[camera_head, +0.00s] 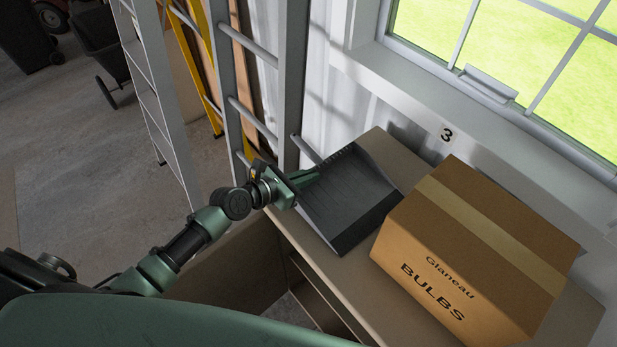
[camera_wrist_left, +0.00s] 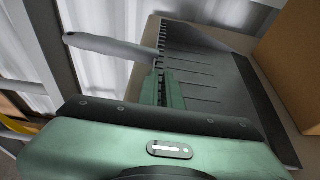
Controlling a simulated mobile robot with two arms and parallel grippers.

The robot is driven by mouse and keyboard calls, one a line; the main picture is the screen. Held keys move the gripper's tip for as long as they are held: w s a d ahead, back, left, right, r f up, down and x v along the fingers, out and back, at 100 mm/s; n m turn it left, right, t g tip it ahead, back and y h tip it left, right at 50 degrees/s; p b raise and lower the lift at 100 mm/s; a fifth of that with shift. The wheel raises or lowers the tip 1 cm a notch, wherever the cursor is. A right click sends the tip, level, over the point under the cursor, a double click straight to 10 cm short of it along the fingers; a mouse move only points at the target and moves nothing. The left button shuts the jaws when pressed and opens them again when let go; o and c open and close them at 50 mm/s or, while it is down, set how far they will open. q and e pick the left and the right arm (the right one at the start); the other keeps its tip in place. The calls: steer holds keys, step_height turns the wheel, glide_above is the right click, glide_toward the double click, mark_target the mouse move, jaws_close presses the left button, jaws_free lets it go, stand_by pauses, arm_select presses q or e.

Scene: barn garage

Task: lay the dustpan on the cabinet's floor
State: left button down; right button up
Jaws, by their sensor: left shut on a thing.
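The dark grey dustpan (camera_head: 352,200) is at the top of the beige cabinet (camera_head: 332,270), left of a cardboard box. My left gripper (camera_head: 308,178) is shut on the dustpan at its left edge. In the left wrist view the green fingers (camera_wrist_left: 163,88) meet the dustpan (camera_wrist_left: 205,75) at its toothed edge, and its pale grey handle points left. I cannot tell whether the pan touches the top. The cabinet's front shows an opening (camera_head: 325,300) below the top; its floor is mostly hidden. My right gripper is not in view.
A cardboard box (camera_head: 470,250) marked "Glaneau BULBS" fills the right part of the cabinet top. Grey ladders (camera_head: 240,85) and a yellow ladder (camera_head: 205,70) stand left of the cabinet. A wall and window (camera_head: 510,60) are behind. Open floor (camera_head: 90,180) lies at the left.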

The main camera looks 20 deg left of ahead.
arm_select(q)
steer(key=shift+f, duration=0.15)
steer(key=shift+f, duration=0.15)
steer(key=c, duration=1.6)
jaws_free()
